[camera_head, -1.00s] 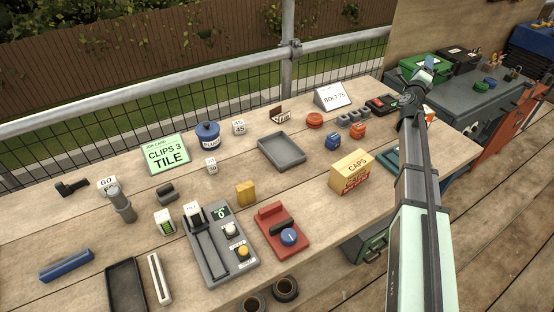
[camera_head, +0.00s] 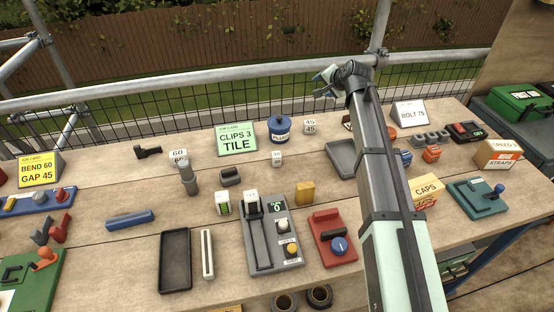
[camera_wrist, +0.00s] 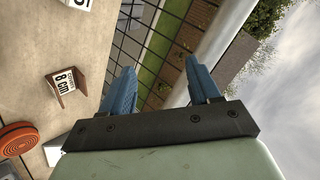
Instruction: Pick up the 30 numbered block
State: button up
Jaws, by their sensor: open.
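A small white block (camera_head: 277,158) sits on the bench in front of the blue pot, its small number hard to read but looking like 30. Two larger white blocks stand nearby: the 60 block (camera_head: 178,157) to its left and the 45 block (camera_head: 310,126) behind and to its right. My gripper (camera_head: 325,82) is raised high near the railing, beyond the blocks and apart from them. In the wrist view its blue fingers (camera_wrist: 161,88) are spread with nothing between them. The small block cannot be made out in the wrist view.
A green clips card (camera_head: 237,139) and a blue pot (camera_head: 281,130) stand behind the small block. A grey tray (camera_head: 341,158) lies to its right, partly behind my arm. A grey dispenser (camera_head: 268,235) lies in front. A metal railing (camera_head: 190,85) runs behind the bench.

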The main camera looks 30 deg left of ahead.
jog(key=s+a+f+n+g+h, duration=0.3)
jog(key=s+a+n+g, duration=0.15)
jog(key=s, duration=0.75)
jog(key=n+g+h, duration=0.2)
jog(key=n+h, duration=0.3)
send_over(276, 154)
jog(key=f, duration=0.8)
jog(key=shift+s+a+f, duration=0.2)
jog(key=shift+a, duration=0.05)
jog(key=shift+w+d+f, duration=0.15)
jog(key=shift+d+f, duration=0.05)
jog(key=shift+f, duration=1.1)
jog(key=shift+w+d+f, duration=0.1)
jog(key=shift+d+f, duration=0.05)
jog(key=shift+f, duration=1.15)
jog(key=shift+c, duration=0.3)
jog(key=c, duration=1)
jog(key=shift+r, duration=0.15)
